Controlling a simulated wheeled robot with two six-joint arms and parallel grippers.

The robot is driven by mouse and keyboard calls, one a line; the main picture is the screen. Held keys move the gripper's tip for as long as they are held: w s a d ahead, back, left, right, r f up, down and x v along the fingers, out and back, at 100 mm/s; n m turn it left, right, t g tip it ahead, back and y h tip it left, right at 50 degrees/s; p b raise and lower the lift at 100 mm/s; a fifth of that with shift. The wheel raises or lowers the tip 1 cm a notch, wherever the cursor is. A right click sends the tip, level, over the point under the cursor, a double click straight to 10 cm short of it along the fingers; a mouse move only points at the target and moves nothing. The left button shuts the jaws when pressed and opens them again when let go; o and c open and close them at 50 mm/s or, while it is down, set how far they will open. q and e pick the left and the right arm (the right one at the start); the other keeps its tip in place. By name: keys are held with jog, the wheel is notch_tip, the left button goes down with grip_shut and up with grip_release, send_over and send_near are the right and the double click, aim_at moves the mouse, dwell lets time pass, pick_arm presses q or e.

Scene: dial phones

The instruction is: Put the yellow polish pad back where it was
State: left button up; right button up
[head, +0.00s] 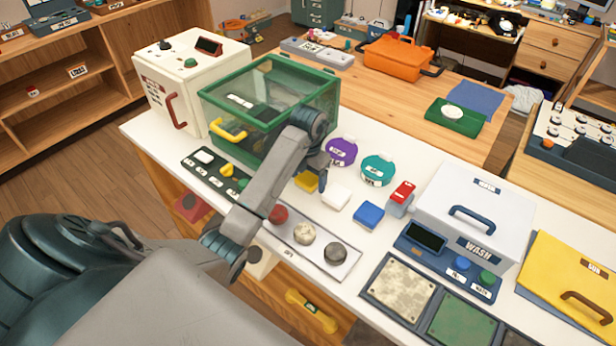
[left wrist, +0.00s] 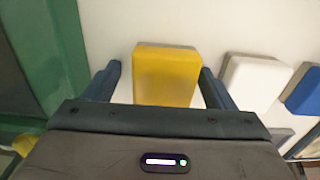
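The yellow polish pad (head: 306,181) lies on the white tabletop beside a white pad (head: 336,196) and a blue pad (head: 369,215). My left gripper (head: 318,172) is low above the table at the yellow pad, partly hidden by its own arm in the head view. In the left wrist view, its two fingers (left wrist: 160,72) are spread, with the yellow pad (left wrist: 166,78) between and just ahead of them. A small gap shows at the left finger; contact at the right finger is unclear. My right gripper is out of view.
A green glass-sided box (head: 315,80) stands close left of the gripper. Purple (head: 341,151) and teal (head: 378,170) round containers sit behind. A white wash box (head: 478,215) stands to the right.

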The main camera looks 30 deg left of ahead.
aim_at(308, 176)
pick_arm(q)
jog(key=shift+d, duration=0.1)
jog(key=shift+r+p, duration=0.45)
jog(key=shift+r, duration=0.05)
notch_tip(308, 176, up, 4)
jog(key=p, duration=0.3)
jog(key=shift+f, duration=0.1)
notch_tip(308, 176, up, 8)
jog(key=p, duration=0.7)
jog(key=shift+f+p, duration=0.15)
jog(key=shift+p, duration=0.2)
